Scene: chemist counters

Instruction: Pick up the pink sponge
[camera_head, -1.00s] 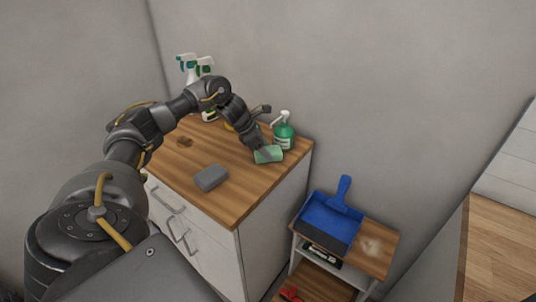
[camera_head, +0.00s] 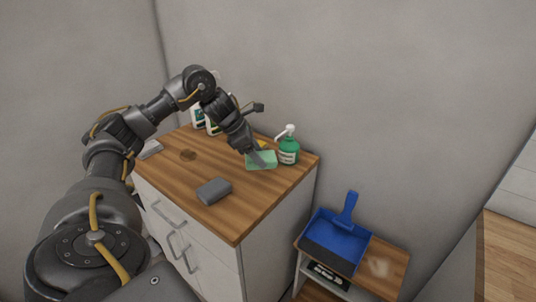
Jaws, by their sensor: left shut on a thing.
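A green sponge (camera_head: 264,161) is at the right back of the wooden counter top. My left gripper (camera_head: 254,157) points down at it and is shut on it. I cannot tell whether the sponge is clear of the wood. A dark grey sponge-like block (camera_head: 213,191) lies near the counter's front edge. A pale grey block (camera_head: 150,149) lies at the left edge, partly behind my arm. No sponge in view looks clearly pink. My right gripper is not in view.
A green pump bottle (camera_head: 289,150) stands just right of the gripper. Spray bottles (camera_head: 198,116) stand at the back, partly hidden by my arm. Something yellow (camera_head: 262,143) shows behind the gripper. A blue dustpan (camera_head: 338,236) lies on a lower shelf unit at right. The counter's front right is clear.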

